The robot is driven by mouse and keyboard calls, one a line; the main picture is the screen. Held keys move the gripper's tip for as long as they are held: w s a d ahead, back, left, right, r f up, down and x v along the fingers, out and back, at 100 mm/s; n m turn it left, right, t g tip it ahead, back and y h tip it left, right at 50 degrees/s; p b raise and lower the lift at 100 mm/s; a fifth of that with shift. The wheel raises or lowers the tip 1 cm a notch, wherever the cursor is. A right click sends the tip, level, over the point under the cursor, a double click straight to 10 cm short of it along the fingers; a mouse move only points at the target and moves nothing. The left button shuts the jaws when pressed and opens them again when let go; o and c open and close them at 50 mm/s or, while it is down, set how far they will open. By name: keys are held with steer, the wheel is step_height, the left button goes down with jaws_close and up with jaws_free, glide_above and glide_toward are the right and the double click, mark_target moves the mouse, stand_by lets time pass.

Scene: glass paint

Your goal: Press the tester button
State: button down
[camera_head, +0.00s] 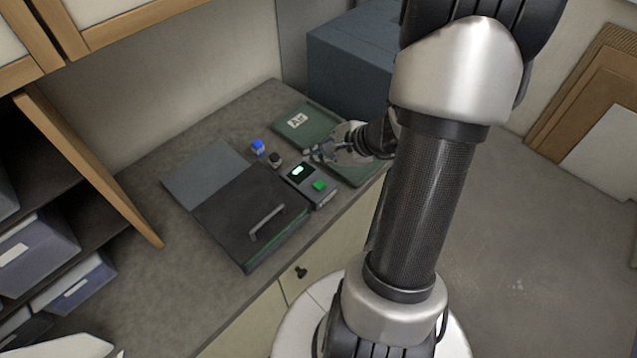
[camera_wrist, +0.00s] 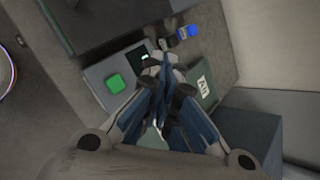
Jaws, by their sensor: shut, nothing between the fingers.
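The tester (camera_head: 312,185) is a grey box on the counter with a lit display (camera_head: 297,170) and a green square button (camera_head: 319,185). In the wrist view the green button (camera_wrist: 115,83) is in plain sight, left of my fingers, on the grey tester (camera_wrist: 100,74). My gripper (camera_head: 318,153) is above the counter, behind the tester in the head view, and apart from the button. In the wrist view my gripper (camera_wrist: 164,70) has its fingers together and empty, and they cover part of the tester's right side.
A dark case with a handle (camera_head: 267,222) lies left of the tester. A blue-capped bottle (camera_head: 257,148) and a dark-capped one (camera_head: 275,160) stand behind it. A blue-grey box (camera_head: 350,62) stands behind my arm.

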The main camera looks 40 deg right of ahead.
steer(key=b, duration=0.6)
glide_above(318, 187)
step_height(318, 187, down, 8)
steer(key=shift+w+r, duration=0.1)
steer(key=shift+f, duration=0.35)
steer(key=shift+f+b, duration=0.1)
steer(key=shift+b, duration=0.3)
stand_by(0.4)
steer(key=shift+f+b, duration=0.35)
steer(key=shift+b, duration=0.15)
steer(key=shift+f+b, duration=0.5)
steer(key=shift+b, duration=0.15)
stand_by(0.6)
stand_by(0.3)
steer(key=shift+r+p, duration=0.65)
steer(key=shift+r, duration=0.3)
